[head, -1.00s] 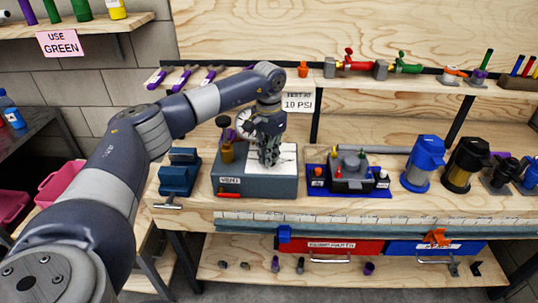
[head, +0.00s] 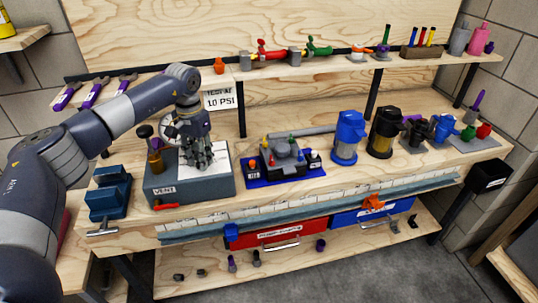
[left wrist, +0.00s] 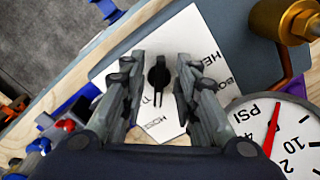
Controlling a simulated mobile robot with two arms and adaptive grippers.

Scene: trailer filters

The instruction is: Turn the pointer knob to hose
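The black pointer knob (left wrist: 158,76) stands on a white label plate (left wrist: 190,45) in the left wrist view. Printed words lie around it, with one like HOSE near the lower edge, partly cut off by a finger. Which end of the knob is its pointer I cannot tell. My left gripper (left wrist: 160,85) is open, with one finger on each side of the knob and gaps showing between. In the head view my left gripper (head: 198,160) points down over the plate on the grey box (head: 190,188) and hides the knob. My right gripper is not in view.
A pressure gauge (left wrist: 280,135) and a brass fitting (left wrist: 275,20) stand close to the left gripper. A blue vise (head: 110,193) is left of the box. A blue tray (head: 285,177) with a grey device is to the right, then blue and black filter housings (head: 349,137).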

